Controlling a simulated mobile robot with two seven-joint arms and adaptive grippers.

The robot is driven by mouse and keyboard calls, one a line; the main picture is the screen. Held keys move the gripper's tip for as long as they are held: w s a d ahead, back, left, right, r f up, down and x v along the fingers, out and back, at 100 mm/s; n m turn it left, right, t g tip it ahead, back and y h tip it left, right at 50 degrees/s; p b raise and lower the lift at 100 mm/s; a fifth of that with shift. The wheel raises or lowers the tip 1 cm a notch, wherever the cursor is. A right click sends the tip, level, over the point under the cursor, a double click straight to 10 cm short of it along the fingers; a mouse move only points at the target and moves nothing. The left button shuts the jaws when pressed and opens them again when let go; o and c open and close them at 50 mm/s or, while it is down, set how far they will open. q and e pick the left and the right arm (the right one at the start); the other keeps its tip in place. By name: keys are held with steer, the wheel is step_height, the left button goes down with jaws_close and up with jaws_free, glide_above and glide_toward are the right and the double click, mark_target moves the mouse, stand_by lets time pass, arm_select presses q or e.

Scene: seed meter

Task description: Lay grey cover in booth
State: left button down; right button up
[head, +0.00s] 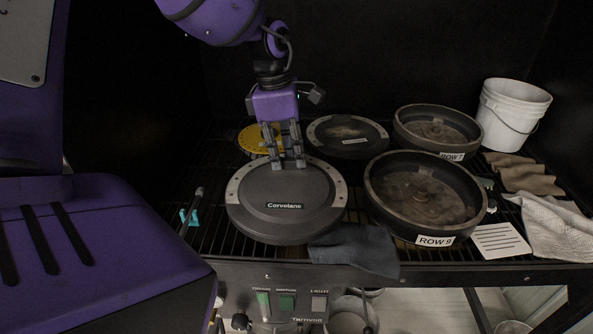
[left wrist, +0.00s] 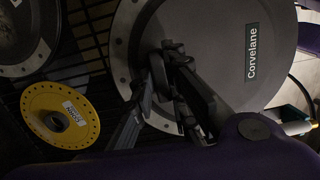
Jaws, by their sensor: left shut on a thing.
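The grey cover (head: 287,217), a round disc labelled Corvelane with a paler drilled rim, is at the front middle of the dark booth, over its wire-rack floor (head: 215,232). My left gripper (head: 287,164) reaches down from above and is shut on the cover's back edge. In the left wrist view the fingers (left wrist: 175,70) overlap the rim of the cover (left wrist: 220,45). The cover looks roughly level; I cannot tell whether it touches the rack. My right gripper is not in view.
A yellow drilled disc (head: 252,139) and a dark round lid (head: 345,148) lie behind the cover. Bowls marked ROW 7 (head: 436,128) and ROW 9 (head: 422,200) stand right. A dark cloth (head: 355,250) touches the front edge. A white bucket (head: 512,115) and rags (head: 555,228) are far right.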

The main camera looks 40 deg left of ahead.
mark_target(292, 168)
arm_select(q)
steer(key=shift+w+a+f, duration=0.15)
steer(key=shift+w+f, duration=0.6)
steer(key=shift+f, duration=0.75)
steer(key=shift+w+f, duration=0.1)
steer(key=shift+f, duration=0.8)
steer(key=shift+f+b, duration=0.1)
steer(key=shift+b, duration=0.2)
steer(key=c, duration=1.7)
jaws_free()
steer(key=shift+s, duration=0.1)
steer(key=r, duration=0.4)
steer(key=a+r, duration=0.1)
steer(key=r, duration=0.3)
steer(key=s+r, duration=0.1)
steer(key=r, duration=0.3)
steer(key=shift+a+p, duration=0.35)
steer(key=shift+p, duration=0.05)
steer(key=shift+w, duration=0.1)
